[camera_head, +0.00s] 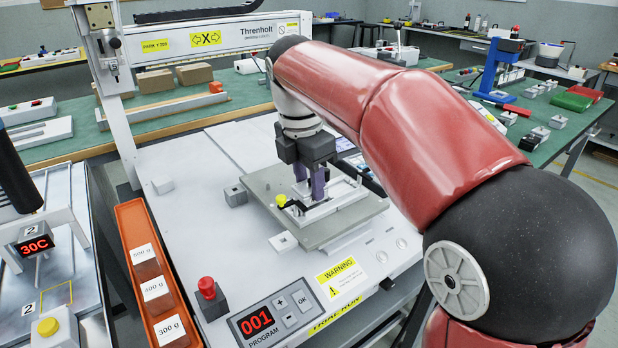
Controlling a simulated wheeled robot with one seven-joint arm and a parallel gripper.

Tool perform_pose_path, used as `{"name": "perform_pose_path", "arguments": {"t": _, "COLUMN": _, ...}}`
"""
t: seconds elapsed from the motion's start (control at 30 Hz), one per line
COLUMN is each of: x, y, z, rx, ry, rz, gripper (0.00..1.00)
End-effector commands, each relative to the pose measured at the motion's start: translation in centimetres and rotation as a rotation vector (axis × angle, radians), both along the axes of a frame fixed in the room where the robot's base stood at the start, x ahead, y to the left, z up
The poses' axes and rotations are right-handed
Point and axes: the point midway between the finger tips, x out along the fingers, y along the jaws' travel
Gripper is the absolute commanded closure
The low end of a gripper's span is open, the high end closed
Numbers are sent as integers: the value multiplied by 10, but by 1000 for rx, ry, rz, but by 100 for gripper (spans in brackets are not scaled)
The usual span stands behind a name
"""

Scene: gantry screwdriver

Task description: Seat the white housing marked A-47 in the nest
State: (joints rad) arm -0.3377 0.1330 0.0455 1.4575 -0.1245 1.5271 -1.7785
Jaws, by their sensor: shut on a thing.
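My gripper (311,197) points straight down over the grey fixture plate (330,232) on the machine bed. Its purple fingers are shut on a white housing (326,207), low over the plate. The white parts there overlap, so I cannot tell the housing's edges from those of the nest, nor whether it is fully down. The A-47 marking is not readable. A black clamp with a yellow knob (281,200) sits at the left of the white parts. My arm covers the right side of the bed.
An orange tray (127,222) with labelled weights stands along the bed's left edge. A red button (207,287) and a program panel showing 001 (270,315) are at the front. The gantry (200,40) spans behind. A small grey block (235,195) lies left of the plate.

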Motion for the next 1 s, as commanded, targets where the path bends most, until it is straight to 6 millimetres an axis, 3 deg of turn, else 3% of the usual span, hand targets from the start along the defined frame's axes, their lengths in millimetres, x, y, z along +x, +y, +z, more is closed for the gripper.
{"name": "perform_pose_path", "arguments": {"t": 0.73, "x": 0, "y": 0, "z": -11, "rx": 1, "ry": -1, "rz": 0, "gripper": 92}}
{"name": "perform_pose_path", "arguments": {"t": 0.77, "x": 0, "y": 0, "z": -11, "rx": 1, "ry": -1, "rz": 0, "gripper": 60}}
{"name": "perform_pose_path", "arguments": {"t": 0.93, "x": 0, "y": 0, "z": -11, "rx": 1, "ry": -1, "rz": 0, "gripper": 39}}
{"name": "perform_pose_path", "arguments": {"t": 1.0, "x": 0, "y": 0, "z": -11, "rx": 1, "ry": -1, "rz": 0, "gripper": 39}}
